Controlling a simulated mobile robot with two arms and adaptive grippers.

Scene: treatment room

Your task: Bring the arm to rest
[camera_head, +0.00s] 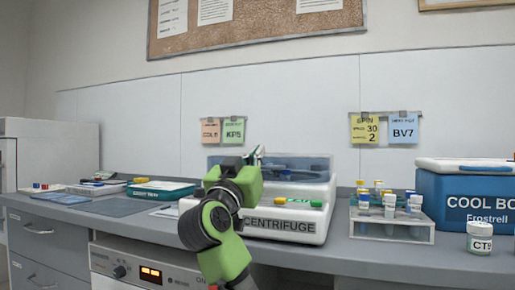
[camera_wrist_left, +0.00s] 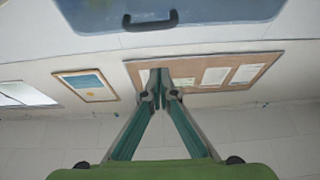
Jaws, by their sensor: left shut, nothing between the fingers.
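My left arm, green and black, rises from the bottom middle of the head view. Its gripper (camera_head: 257,156) is in front of the centrifuge's clear lid, pointing up and away, and partly hidden by the wrist. In the left wrist view the two teal fingers (camera_wrist_left: 161,88) meet at their tips, shut with nothing between them. The white centrifuge (camera_head: 283,224) stands on the bench behind the arm, its left part covered by it. My right gripper is in neither view.
A tube rack (camera_head: 392,236) and a blue cool box (camera_head: 466,197) stand to the right, with a white jar (camera_head: 480,238) in front. Trays (camera_head: 160,192) and a dark mat (camera_head: 108,207) lie left. A dark handle (camera_wrist_left: 150,22) shows on a translucent panel in the wrist view.

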